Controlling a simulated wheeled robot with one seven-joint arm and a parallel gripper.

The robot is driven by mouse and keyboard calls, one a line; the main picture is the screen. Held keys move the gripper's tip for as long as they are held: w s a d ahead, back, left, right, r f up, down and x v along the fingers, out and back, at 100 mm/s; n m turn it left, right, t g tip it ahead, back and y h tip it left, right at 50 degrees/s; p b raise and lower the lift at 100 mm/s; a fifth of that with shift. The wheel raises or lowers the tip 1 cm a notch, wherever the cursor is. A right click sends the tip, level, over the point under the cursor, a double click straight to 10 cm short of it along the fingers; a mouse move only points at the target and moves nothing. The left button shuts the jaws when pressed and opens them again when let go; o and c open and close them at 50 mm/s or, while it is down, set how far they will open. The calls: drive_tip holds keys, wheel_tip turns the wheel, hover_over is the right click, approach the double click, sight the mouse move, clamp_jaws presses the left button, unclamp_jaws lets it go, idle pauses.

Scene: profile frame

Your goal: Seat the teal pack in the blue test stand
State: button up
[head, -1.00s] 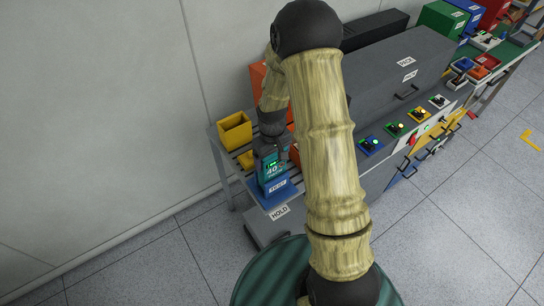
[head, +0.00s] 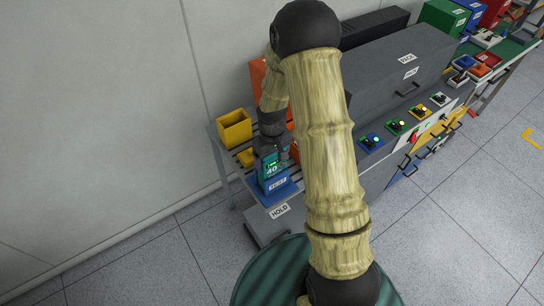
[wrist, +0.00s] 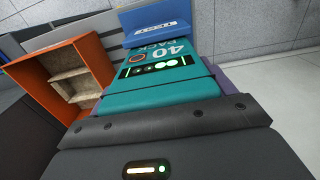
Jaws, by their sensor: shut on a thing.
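The teal pack (head: 271,167), marked 40 with a lit green display, is upright with its lower end at the blue test stand (head: 280,189). In the wrist view the pack (wrist: 165,94) runs from my jaws to the blue stand (wrist: 158,18), whose TEST label faces out. My gripper (head: 269,149) is shut on the upper end of the pack; the gripper's dark edge (wrist: 170,122) crosses the wrist view. The stand's front wall hides the pack's bottom, so I cannot tell how deep it sits.
A yellow bin (head: 234,130) stands behind left on the slatted bench. An orange open box (wrist: 98,60) is beside the pack. A grey HOLD platform (head: 268,222) lies in front. Grey cabinets with coloured switches (head: 371,142) stand to the right.

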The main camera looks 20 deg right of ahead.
drive_tip(key=shift+f, duration=0.15)
drive_tip(key=shift+r+p, duration=0.3)
drive_tip(key=shift+r, duration=0.05)
idle(1.8)
drive_tip(key=shift+f, duration=0.35)
idle(0.4)
drive_tip(key=o, duration=1.7)
wheel_tip(320, 180, up, 18)
drive_tip(key=b, duration=0.2)
drive_tip(key=shift+f+b, duration=0.25)
drive_tip(key=shift+b, duration=0.15)
